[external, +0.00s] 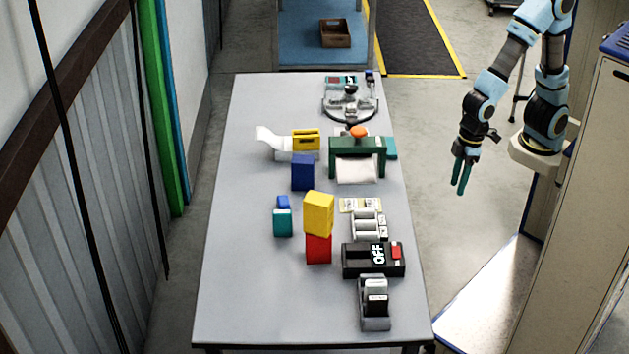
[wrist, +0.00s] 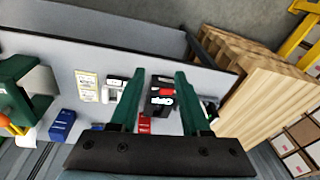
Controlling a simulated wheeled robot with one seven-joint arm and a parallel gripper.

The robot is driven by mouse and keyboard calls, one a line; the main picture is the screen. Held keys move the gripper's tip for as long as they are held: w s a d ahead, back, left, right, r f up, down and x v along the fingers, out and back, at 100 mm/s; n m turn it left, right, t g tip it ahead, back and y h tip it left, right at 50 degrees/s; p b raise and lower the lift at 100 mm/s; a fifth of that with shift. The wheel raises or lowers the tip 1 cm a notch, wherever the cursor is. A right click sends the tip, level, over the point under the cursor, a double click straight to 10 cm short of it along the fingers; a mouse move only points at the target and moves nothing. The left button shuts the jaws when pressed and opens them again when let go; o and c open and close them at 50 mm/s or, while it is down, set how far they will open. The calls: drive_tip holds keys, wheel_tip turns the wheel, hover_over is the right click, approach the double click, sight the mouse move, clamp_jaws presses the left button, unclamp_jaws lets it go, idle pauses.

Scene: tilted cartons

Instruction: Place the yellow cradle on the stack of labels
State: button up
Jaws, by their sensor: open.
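A yellow piece with dark slots (external: 306,137), which looks like the yellow cradle, sits at the table's left-centre on a pale base, beside a curled white strip. My gripper (external: 461,178) is open and empty, hanging beyond the table's right edge, apart from both. In the wrist view its two green fingers (wrist: 160,76) are spread with nothing held between them.
A green press (external: 341,146) with an orange knob stands right of the yellow piece. A blue carton (external: 302,173) stands in front. A tilted yellow carton (external: 318,213) rests on a red carton (external: 318,250). A black OFF box (external: 358,260) is near the front right.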

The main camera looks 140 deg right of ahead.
drive_tip(key=s+a+n, duration=0.5)
drive_tip(key=n, duration=0.1)
drive_tip(key=shift+f, duration=0.3)
drive_tip(key=shift+a, duration=0.1)
